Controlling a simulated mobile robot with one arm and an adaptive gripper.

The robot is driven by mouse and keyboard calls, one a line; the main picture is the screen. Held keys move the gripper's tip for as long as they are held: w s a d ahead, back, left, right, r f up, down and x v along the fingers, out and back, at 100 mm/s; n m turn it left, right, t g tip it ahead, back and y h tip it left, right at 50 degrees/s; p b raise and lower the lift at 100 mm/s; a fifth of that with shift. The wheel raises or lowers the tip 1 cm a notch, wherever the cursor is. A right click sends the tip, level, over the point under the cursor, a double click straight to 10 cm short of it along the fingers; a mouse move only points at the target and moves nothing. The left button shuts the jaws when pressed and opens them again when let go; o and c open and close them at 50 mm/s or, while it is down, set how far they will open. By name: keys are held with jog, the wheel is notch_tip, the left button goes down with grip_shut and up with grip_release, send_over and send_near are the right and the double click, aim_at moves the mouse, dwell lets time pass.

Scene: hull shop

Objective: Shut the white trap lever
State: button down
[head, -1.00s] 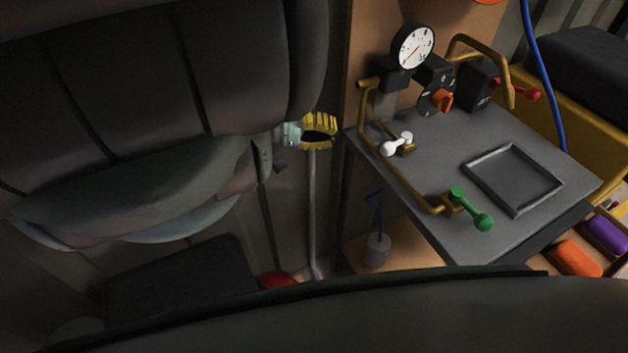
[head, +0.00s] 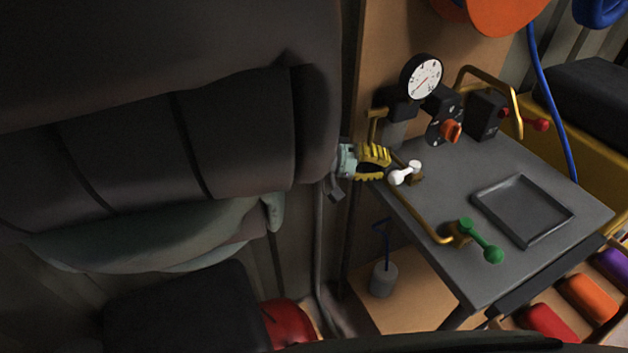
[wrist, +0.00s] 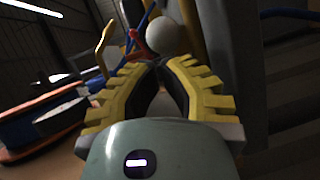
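The white trap lever (head: 405,173) is a short white handle with rounded ends on the brass pipe at the bench's left edge. Its white ball end (wrist: 168,37) shows just beyond my fingertips in the wrist view. My gripper (head: 387,164) has yellow ribbed fingers and points right at the lever, very close to its left end. In the wrist view the fingertips (wrist: 159,64) come together with nothing seen between them. I cannot tell whether they touch the lever.
A green lever (head: 481,241) stands on the same pipe (head: 425,222), nearer the front. A gauge (head: 421,77), an orange knob (head: 451,131) and a red lever (head: 540,124) are behind. An empty tray (head: 522,208) lies on the grey bench (head: 450,190).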

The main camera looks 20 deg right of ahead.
aim_at(399, 179)
jog(key=shift+s+a+r+n+t+p, duration=0.15)
jog(key=shift+n+t+p, duration=0.25)
jog(key=shift+t+p, duration=0.25)
jog(key=shift+s+n+t+p, duration=0.3)
jog(key=shift+n+t+p, duration=0.15)
jog(key=shift+p, duration=0.3)
jog(key=shift+s+t+h+p, duration=0.25)
jog(key=shift+t+h+p, duration=0.05)
jog(key=shift+p, duration=0.15)
